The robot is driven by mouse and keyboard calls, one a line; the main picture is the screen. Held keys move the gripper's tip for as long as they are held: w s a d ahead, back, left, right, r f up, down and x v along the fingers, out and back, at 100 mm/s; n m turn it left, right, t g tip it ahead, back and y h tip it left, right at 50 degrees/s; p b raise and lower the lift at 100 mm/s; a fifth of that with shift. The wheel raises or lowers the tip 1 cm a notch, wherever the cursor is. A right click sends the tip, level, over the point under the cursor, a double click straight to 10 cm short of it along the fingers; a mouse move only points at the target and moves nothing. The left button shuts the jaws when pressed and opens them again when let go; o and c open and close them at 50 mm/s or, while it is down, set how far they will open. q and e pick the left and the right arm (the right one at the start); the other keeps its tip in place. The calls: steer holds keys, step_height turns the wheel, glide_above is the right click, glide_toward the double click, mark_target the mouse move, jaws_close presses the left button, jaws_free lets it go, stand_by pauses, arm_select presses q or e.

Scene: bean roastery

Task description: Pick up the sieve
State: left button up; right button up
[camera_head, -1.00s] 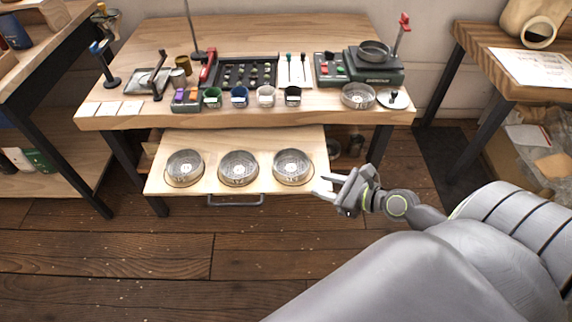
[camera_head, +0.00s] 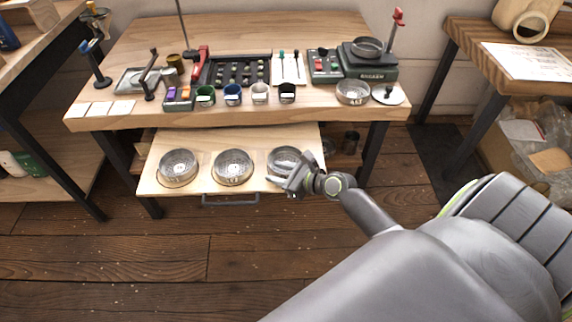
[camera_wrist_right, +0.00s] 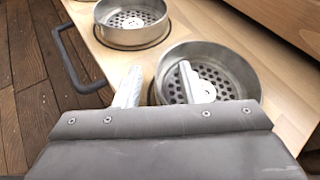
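Three round metal sieves with perforated bottoms sit in a row in a pulled-out wooden drawer board: left (camera_head: 178,167), middle (camera_head: 233,167) and right (camera_head: 284,157). My right gripper (camera_head: 281,179) is at the near side of the right sieve and partly covers it. In the right wrist view, its two fingers (camera_wrist_right: 160,70) are spread. One finger is outside the right sieve (camera_wrist_right: 236,68) and the other shows over its inside, with the near wall between them. I cannot tell whether they touch the wall. My left gripper is out of view.
The drawer (camera_head: 217,189) has a dark handle (camera_head: 230,201) along its front. The tabletop (camera_head: 150,113) overhangs behind it, holding cups, another metal sieve (camera_head: 353,92) and a scale (camera_head: 371,70) with a metal dish. The floor in front is clear.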

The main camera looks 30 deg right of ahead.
steer(key=shift+w, duration=0.15)
jaws_close()
